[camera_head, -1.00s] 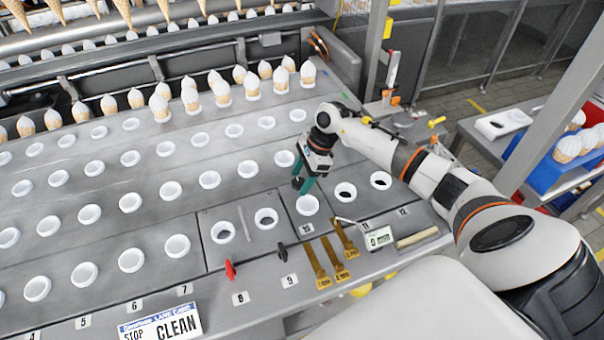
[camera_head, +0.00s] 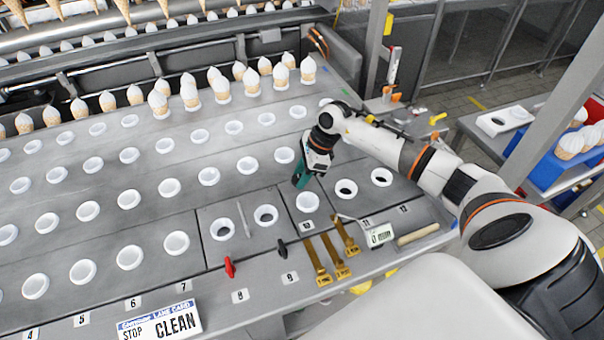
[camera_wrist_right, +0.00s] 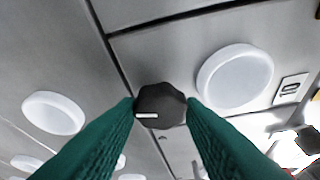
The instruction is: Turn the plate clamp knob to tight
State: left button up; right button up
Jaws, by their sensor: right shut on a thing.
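The clamp knob (camera_wrist_right: 161,106) is a dark, many-sided knob with a short white mark at its lower left in the right wrist view. My right gripper (camera_wrist_right: 161,108) has its two green fingers shut on opposite sides of the knob. In the head view my right gripper (camera_head: 301,180) points down at the grey plate (camera_head: 265,190), behind the white-rimmed hole near label 10. There the fingers and wrist hide the knob. My left gripper is not in view.
A red handle (camera_head: 229,266) and a black handle (camera_head: 282,248) stand at the front edge. Brass gauges (camera_head: 333,258), a small display (camera_head: 380,235) and a wooden-handled tool (camera_head: 417,234) lie to the right. Rows of white-rimmed holes fill the plate; cones stand at the back.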

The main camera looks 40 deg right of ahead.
jog(key=m, duration=0.2)
jog(key=m+t+h+b, duration=0.1)
jog(key=m, duration=0.1)
jog(key=shift+s+t, duration=0.1)
jog(key=shift+t, duration=0.2)
jog(key=m+h+b, duration=0.1)
jog(key=m, duration=0.2)
jog(key=shift+a, duration=0.2)
jog(key=m+b, duration=0.1)
jog(key=m, duration=0.1)
jog(key=m+t+h+b, duration=0.1)
jog(key=m+b, duration=0.1)
jog(key=shift+a+m+h, duration=0.15)
jog(key=shift+m+h, duration=0.15)
jog(key=shift+a+r+m+h+b, duration=0.15)
jog(key=shift+m+h+b, duration=0.55)
jog(key=shift+m+b, duration=0.8)
jog(key=shift+m+p, duration=0.35)
jog(key=shift+m, duration=0.05)
jog(key=o, duration=1)
jog(key=shift+s, duration=0.1)
